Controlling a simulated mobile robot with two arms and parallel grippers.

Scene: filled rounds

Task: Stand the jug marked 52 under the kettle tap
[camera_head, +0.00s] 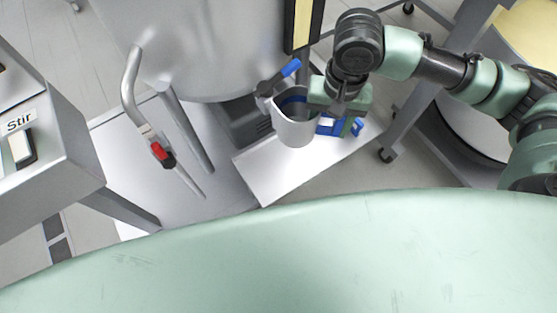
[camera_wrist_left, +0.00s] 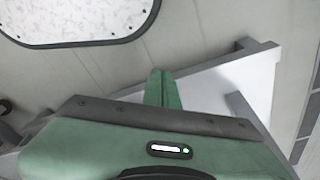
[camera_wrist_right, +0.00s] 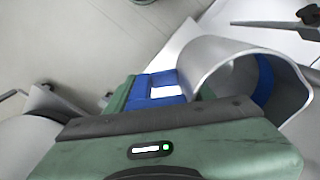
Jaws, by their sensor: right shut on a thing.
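The grey metal jug (camera_head: 296,129) has a blue band inside and a blue handle (camera_head: 327,125) with a white label; I cannot read a number on it. It appears upright, at the kettle tap (camera_head: 268,88) with the blue lever, over a pale plate. I cannot tell if its base touches the plate. The big steel kettle (camera_head: 200,40) is behind. My right gripper (camera_head: 340,110) is shut on the handle; the right wrist view shows the handle (camera_wrist_right: 165,88) and the open jug mouth (camera_wrist_right: 235,62). My left gripper (camera_wrist_left: 162,88) is shut and empty, outside the head view.
The pale plate (camera_head: 265,180) has free room in front of the jug. A bent pipe with a red valve (camera_head: 160,152) hangs at the left, near the kettle leg. A panel marked Stir (camera_head: 20,123) is far left. A trolley frame (camera_head: 425,90) stands at the right.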

